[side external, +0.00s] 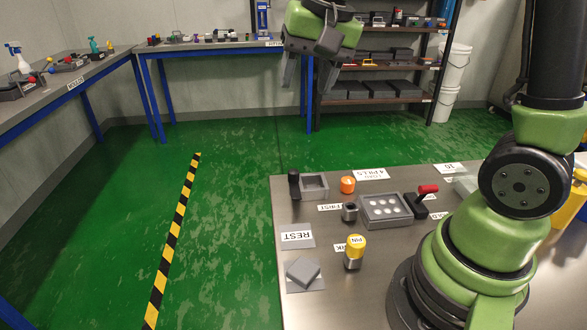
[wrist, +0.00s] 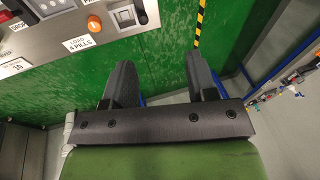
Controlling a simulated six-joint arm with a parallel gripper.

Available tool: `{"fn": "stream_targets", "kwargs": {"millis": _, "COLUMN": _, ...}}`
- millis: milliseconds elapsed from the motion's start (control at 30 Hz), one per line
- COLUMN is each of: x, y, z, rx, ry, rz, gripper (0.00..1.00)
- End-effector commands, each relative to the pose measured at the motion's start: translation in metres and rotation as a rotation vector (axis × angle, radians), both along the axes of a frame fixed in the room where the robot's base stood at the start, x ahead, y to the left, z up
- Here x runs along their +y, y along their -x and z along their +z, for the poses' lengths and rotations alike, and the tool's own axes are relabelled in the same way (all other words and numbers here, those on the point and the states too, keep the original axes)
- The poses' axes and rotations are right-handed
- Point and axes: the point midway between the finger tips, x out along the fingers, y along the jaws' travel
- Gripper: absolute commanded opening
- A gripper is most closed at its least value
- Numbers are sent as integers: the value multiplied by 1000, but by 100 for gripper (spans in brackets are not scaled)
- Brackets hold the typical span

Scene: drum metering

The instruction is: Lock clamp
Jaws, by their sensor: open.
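A black lever device with a red handle (side external: 427,190) stands at the right end of a grey tray (side external: 386,222) holding several white pills. A black upright lever (side external: 294,184) stands beside a small grey open box (side external: 314,185) at the table's far left corner; it also shows in the wrist view (wrist: 141,12). I cannot tell which of these is the clamp, or whether it is locked. My gripper (side external: 305,86) is open and empty, high beyond the table's far edge, apart from both. In the wrist view its fingers (wrist: 160,75) are spread over green floor.
An orange cap (side external: 347,185) and a small dark cylinder (side external: 349,211) stand near the tray. A yellow-topped cylinder (side external: 355,252) stands nearer the front. A grey block (side external: 303,270) lies at the front left. The REST pad (side external: 297,243) is bare. Shelves and benches stand behind.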

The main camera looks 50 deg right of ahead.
Motion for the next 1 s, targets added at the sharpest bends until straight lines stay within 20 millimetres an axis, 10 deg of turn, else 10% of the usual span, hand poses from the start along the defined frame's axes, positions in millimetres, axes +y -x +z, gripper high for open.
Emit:
{"fn": "stream_targets", "kwargs": {"millis": 333, "x": -53, "y": -68, "z": -106, "rx": 240, "ry": -5, "rz": -245, "gripper": 52}}
{"fn": "stream_targets", "kwargs": {"millis": 1000, "x": -64, "y": -75, "z": -207, "rx": 293, "ry": -2, "rz": -298, "gripper": 52}}
